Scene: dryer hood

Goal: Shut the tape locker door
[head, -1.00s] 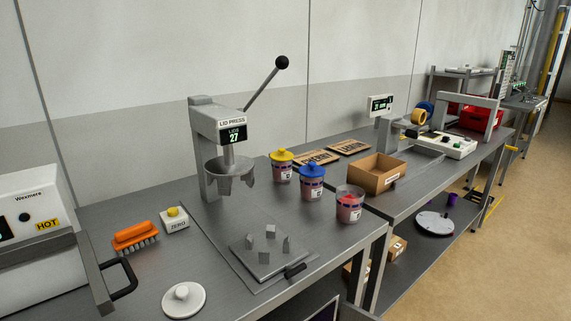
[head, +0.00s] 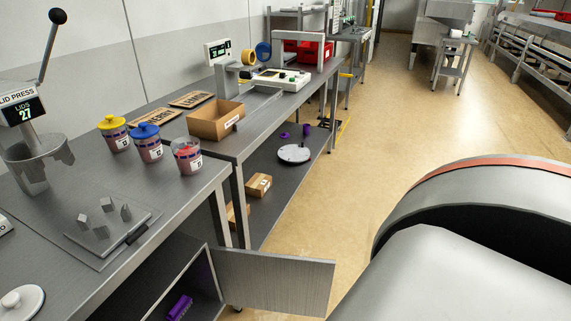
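The locker door (head: 272,283) is a flat grey metal panel that stands open, swung out to the right over the floor. It hangs on the right side of the open locker (head: 201,286) under the front edge of the bench. A purple object (head: 180,307) lies inside the locker. Neither gripper is in view. A large rounded grey part with an orange-brown stripe, likely mine, fills the lower right.
Small boxes (head: 259,185) sit on the lower shelf. The tan floor (head: 375,130) is clear along the aisle.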

